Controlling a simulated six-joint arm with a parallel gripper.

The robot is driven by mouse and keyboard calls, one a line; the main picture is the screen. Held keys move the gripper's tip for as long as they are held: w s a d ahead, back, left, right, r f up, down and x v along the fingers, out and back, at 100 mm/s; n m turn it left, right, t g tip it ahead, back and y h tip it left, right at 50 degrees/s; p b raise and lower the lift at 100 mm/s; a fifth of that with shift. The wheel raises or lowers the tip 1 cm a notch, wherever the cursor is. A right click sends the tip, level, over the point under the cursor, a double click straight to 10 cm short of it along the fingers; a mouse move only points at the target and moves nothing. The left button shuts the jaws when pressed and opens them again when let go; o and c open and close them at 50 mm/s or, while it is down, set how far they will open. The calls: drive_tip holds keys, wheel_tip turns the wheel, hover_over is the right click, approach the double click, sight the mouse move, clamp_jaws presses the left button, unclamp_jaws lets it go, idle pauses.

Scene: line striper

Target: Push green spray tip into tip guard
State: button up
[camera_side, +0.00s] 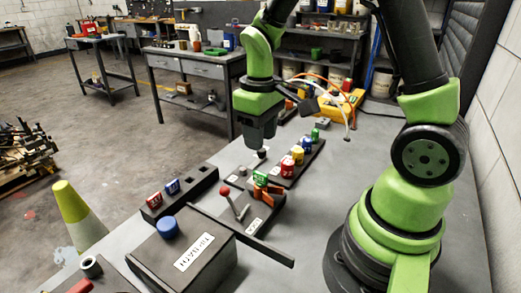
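The green spray tip (260,178) is a small green block with a pale mark. It stands at the orange tip guard (265,195) on a dark fixture in the middle of the bench. It is at the upper part of the guard; I cannot tell how deep it sits. My gripper (262,153) points down, above and behind the green tip, apart from it. Its fingers are dark and small, and whether they are open or shut is not clear.
A dark rack (188,192) at left holds a red tip (154,199) and a blue tip (172,186). A lever with a red knob (224,190) stands beside the guard. Another rack behind holds several coloured cylinders (297,155). A grey box (180,255) with a blue knob is in front.

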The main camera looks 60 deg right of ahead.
sight(261, 173)
drive_tip(key=shift+f, duration=4.7)
clamp_jaws()
drive_tip(key=n, duration=0.9)
